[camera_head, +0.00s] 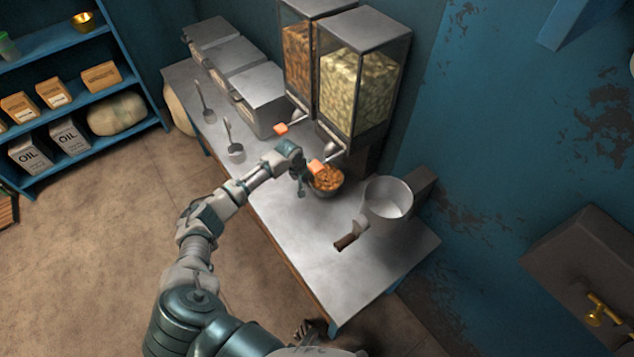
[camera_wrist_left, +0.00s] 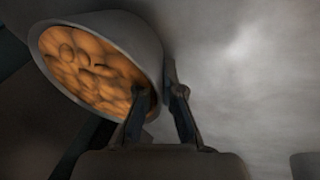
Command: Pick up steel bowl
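The steel bowl (camera_head: 327,189) holds orange-brown pieces and stands at the dispensers' side of the metal table. In the left wrist view the bowl (camera_wrist_left: 146,38) fills the upper left, its opening tilted in the picture. My left gripper (camera_head: 302,183) is at the bowl's left side. In the left wrist view its fingers (camera_wrist_left: 156,85) straddle the bowl's near rim, one over the contents and one outside the wall. Whether they press on the wall is unclear. Dark finger-like parts at the bottom of the head view seem to be my right gripper (camera_head: 306,332); their opening is unclear.
Two clear-fronted dispensers (camera_head: 366,78) with orange-tipped levers rise behind the bowl. A white pot (camera_head: 388,203) with a brown handle stands to its right. Several metal bins (camera_head: 258,98) and two ladles (camera_head: 235,149) lie to the left. The table's front right (camera_head: 345,277) is clear.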

